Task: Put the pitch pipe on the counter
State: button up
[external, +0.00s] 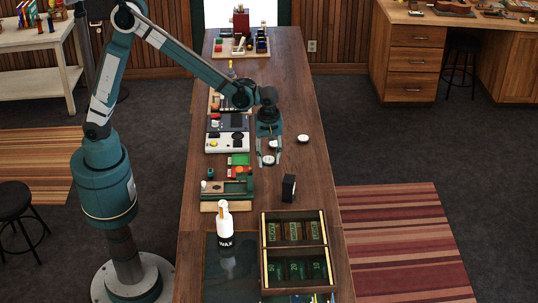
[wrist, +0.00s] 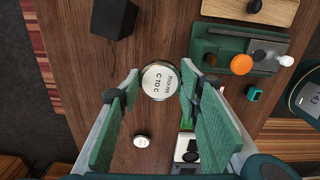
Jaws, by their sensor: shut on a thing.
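The pitch pipe (wrist: 160,80) is a round silver disc with a pale lettered face. In the wrist view it sits between the fingertips of my gripper (wrist: 160,76), which is shut on it. In the external view my gripper (external: 268,155) points down over the middle of the dark wooden counter (external: 313,160), with the pitch pipe (external: 268,160) at its tips. I cannot tell exactly how far the pipe is from the surface below.
A small round silver piece (external: 303,139) lies right of my gripper. Tools and trays line the left side. Bare wood lies around the block.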

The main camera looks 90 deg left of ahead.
notch_tip(320, 180, up, 3)
jog(key=shift+f, duration=0.2)
jog(key=s+d+m, duration=0.3)
jog(key=d, duration=1.5)
jog(key=s+d+m, duration=0.3)
jog(key=d, duration=1.5)
jog(key=s+d+m, duration=0.1)
jog(key=s+d, duration=0.3)
jog(key=d, duration=0.3)
jog(key=s+d+m, duration=0.1)
jog(key=s+d, duration=0.3)
jog(key=d, duration=0.4)
jog(key=shift+s+a+f, duration=0.1)
jog(key=shift+a+f, duration=0.05)
jog(key=shift+f, duration=1.2)
jog(key=shift+a+f, duration=0.1)
jog(key=shift+f, duration=1.2)
jog(key=shift+f, duration=3.15)
